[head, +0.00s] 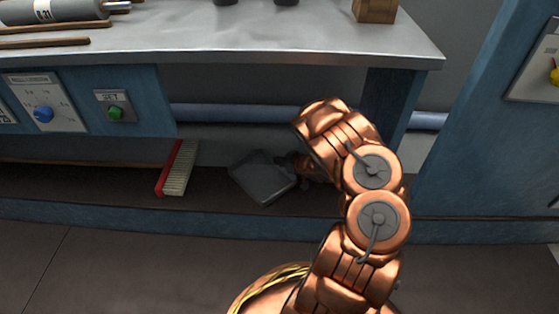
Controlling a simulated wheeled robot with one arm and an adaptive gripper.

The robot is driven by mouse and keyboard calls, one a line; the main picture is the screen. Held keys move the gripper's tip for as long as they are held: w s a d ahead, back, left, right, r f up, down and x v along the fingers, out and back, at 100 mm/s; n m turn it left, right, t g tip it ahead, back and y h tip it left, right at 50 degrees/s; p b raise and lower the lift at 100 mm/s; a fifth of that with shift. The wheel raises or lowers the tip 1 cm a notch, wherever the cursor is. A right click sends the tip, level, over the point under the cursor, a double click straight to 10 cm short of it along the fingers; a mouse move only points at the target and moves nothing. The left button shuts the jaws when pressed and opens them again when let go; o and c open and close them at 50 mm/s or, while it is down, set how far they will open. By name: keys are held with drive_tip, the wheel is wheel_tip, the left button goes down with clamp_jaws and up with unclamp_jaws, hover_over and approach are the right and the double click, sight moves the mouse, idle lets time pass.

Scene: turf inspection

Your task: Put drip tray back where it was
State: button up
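The drip tray, a shallow dark grey square tray (262,178), shows in the head view at the lower shelf under the bench, turned at an angle. I cannot tell whether it rests on the shelf or is held just above it. My gripper (297,166) is at the tray's right edge, dark and mostly hidden behind my copper-coloured arm. Its fingertips are too small and shaded to show whether they are shut on the tray.
A brush with a red back and pale bristles (177,168) leans on the lower shelf (110,182), left of the tray. A blue pipe (240,114) runs behind. The metal bench top (250,35) overhangs. A blue leg (388,100) stands right, behind my arm.

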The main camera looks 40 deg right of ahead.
drive_tip(key=o, duration=0.5)
drive_tip(key=shift+c, duration=0.2)
drive_tip(key=shift+s+r, duration=0.15)
drive_tip(key=shift+r, duration=0.2)
drive_tip(key=p+v, duration=0.3)
drive_tip(key=v, duration=0.8)
drive_tip(key=shift+s+p, duration=0.3)
drive_tip(key=shift+p, duration=0.1)
drive_tip(key=shift+r, duration=0.15)
